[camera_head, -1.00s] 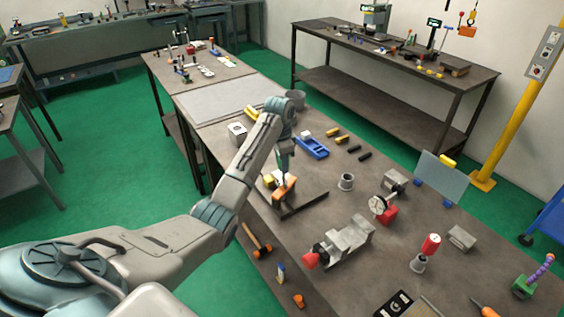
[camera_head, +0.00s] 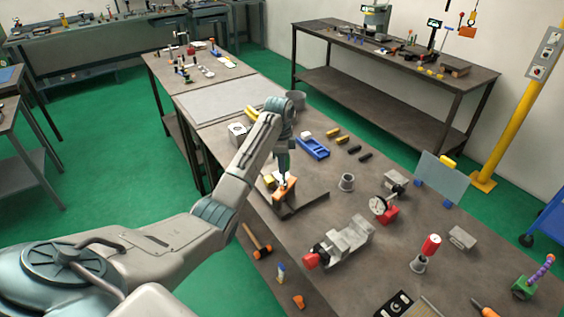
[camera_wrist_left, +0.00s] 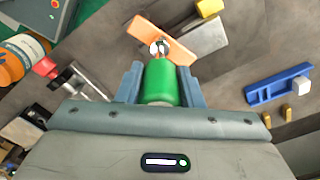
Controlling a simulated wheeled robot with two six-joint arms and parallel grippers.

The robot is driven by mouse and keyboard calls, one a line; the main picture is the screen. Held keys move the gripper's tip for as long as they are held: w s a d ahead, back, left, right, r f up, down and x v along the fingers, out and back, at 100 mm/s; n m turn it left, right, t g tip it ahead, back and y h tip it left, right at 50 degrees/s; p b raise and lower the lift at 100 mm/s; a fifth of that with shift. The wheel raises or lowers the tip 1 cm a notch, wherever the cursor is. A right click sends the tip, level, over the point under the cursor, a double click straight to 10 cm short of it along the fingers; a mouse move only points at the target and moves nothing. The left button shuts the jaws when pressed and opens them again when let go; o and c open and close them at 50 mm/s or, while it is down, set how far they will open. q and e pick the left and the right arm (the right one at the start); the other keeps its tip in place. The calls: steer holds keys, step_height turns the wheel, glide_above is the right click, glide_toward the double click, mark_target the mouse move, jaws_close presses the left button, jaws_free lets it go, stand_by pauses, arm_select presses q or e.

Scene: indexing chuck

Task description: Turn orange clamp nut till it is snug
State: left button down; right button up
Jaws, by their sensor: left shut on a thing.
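My left gripper (camera_wrist_left: 160,85) is shut on a green cylinder (camera_wrist_left: 162,78), which looks like a tool handle. A shiny round metal piece (camera_wrist_left: 159,48) shows just beyond its end. It lies over an orange bar-shaped part (camera_wrist_left: 174,41), which I take to be the orange clamp nut. In the head view the left gripper (camera_head: 283,168) points down over the orange part (camera_head: 286,191) on the bench. I cannot tell whether tool and orange part touch, and the gripper partly hides the spot. My right gripper is not in view.
Beside the orange part are a grey metal block (camera_wrist_left: 205,36) and a yellow piece (camera_wrist_left: 209,7). A blue tray (camera_head: 313,147) lies behind. A grey vise (camera_head: 348,238) with a red end stands in front, and a hammer (camera_head: 256,241) lies near the bench edge.

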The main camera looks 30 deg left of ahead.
arm_select(q)
steer(key=shift+w+m, duration=0.1)
steer(key=shift+m, duration=1)
steer(key=shift+m, duration=1.7)
steer(key=shift+w+m, duration=0.15)
steer(key=shift+m, duration=1.55)
steer(key=shift+n, duration=0.3)
steer(key=shift+r, duration=0.1)
steer(key=shift+r, duration=0.7)
